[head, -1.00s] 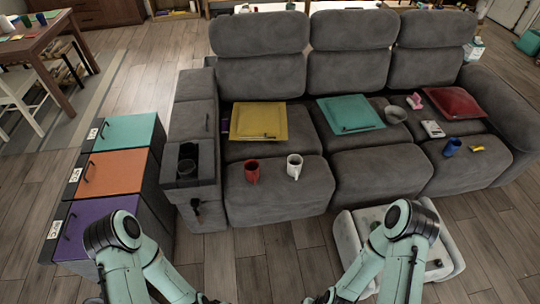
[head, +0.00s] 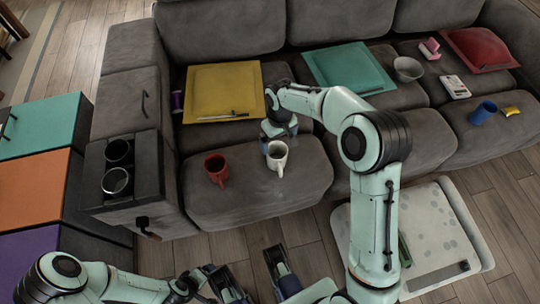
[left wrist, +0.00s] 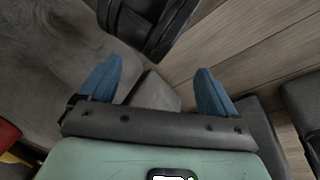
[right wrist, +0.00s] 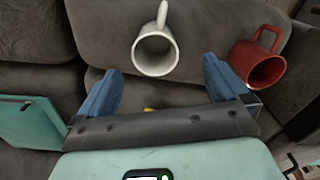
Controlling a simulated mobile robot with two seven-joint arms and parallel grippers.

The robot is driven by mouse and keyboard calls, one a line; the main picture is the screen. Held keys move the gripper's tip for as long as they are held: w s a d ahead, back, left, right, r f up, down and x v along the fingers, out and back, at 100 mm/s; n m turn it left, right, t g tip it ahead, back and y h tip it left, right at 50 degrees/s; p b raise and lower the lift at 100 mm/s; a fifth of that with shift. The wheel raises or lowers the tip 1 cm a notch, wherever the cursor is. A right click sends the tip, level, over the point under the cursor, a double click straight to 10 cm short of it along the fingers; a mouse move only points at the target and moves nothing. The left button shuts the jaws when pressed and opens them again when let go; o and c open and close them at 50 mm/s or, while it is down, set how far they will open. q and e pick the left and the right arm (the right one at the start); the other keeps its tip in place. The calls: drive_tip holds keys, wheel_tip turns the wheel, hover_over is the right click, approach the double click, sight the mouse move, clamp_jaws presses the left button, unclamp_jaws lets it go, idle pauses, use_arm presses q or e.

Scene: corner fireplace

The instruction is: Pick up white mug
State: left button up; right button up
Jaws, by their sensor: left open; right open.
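The white mug (head: 278,163) stands upright on the left sofa seat, to the right of the red mug. My right gripper (head: 279,132) is open just behind the white mug in the head view. In the right wrist view the white mug (right wrist: 153,55) lies just beyond the open fingers (right wrist: 161,88), with its opening facing the camera and its handle pointing away. I cannot tell whether a finger touches it. My left gripper (head: 257,277) is open and empty low in front of the sofa; its spread fingers also show in the left wrist view (left wrist: 157,88).
The red mug (head: 216,167) stands close by on the same seat; it also shows in the right wrist view (right wrist: 258,57). A console with cup holders (head: 118,168) borders the seat at left.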

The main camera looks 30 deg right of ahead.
drive_tip(key=w, duration=0.1)
drive_tip(key=b, duration=0.4)
approach(277, 154)
drive_tip(key=s+f, duration=0.1)
drive_tip(key=s+a+f, duration=0.1)
drive_tip(key=s+f, duration=0.1)
drive_tip(key=shift+s+a, duration=0.1)
drive_tip(key=shift+a, duration=0.3)
drive_tip(key=shift+f, duration=0.4)
use_arm(q)
wheel_tip(277, 154, down, 5)
drive_tip(key=w+a, duration=0.2)
drive_tip(key=shift+a+f+n+t+y, duration=0.2)
drive_tip(key=shift+n+t+y, duration=0.1)
drive_tip(key=shift+y, duration=0.1)
use_arm(e)
drive_tip(key=shift+r, duration=0.1)
drive_tip(key=c, duration=1.1)
